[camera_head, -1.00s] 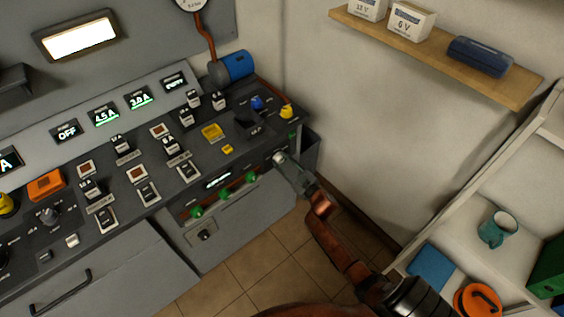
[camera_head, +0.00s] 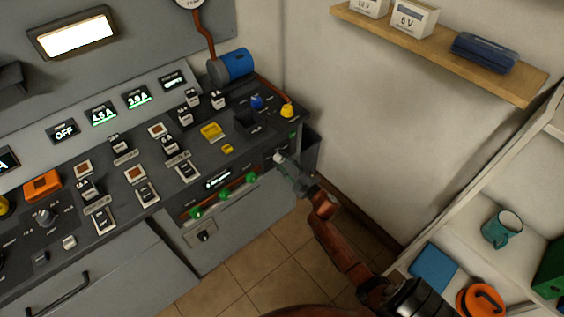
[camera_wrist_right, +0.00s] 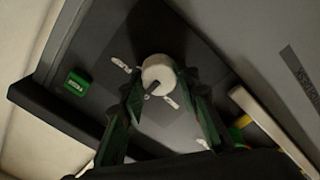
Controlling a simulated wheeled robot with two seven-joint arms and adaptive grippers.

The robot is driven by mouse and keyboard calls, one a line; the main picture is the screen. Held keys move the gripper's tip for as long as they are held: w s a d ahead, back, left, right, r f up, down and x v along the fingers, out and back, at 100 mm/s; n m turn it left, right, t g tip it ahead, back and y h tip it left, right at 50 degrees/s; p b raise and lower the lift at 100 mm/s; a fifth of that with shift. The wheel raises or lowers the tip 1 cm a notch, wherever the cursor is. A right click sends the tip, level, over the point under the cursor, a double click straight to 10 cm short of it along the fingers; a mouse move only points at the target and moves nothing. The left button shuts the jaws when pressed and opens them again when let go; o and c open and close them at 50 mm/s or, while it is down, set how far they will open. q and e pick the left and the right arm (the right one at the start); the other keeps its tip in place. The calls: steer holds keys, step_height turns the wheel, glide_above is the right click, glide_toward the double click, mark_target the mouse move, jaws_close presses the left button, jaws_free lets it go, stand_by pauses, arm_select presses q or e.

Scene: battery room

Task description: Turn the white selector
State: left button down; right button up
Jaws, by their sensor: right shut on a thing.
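The white selector (camera_wrist_right: 157,73) is a round white knob with a dark pointer mark, on the dark panel face in the right wrist view. In the head view it is a small pale knob (camera_head: 279,157) at the right end of the grey console. My right gripper (camera_head: 284,162) reaches it from the lower right. In the right wrist view its two green-lit fingers (camera_wrist_right: 158,84) lie on either side of the knob and are shut on it. White markings show on the panel around the knob. My left gripper is not in view.
A small green display (camera_wrist_right: 76,84) sits beside the selector. The console (camera_head: 225,225) carries several switches, green knobs (camera_head: 223,190) and a yellow button (camera_head: 227,149). Tiled floor lies between.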

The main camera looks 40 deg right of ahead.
steer(key=shift+f, duration=0.1)
stand_by(0.3)
steer(key=o, duration=1.1)
steer(key=shift+o, duration=0.3)
steer(key=shift+s, duration=0.1)
steer(key=s, duration=1.1)
steer(key=shift+s+d, duration=0.4)
steer(key=shift+f, duration=0.2)
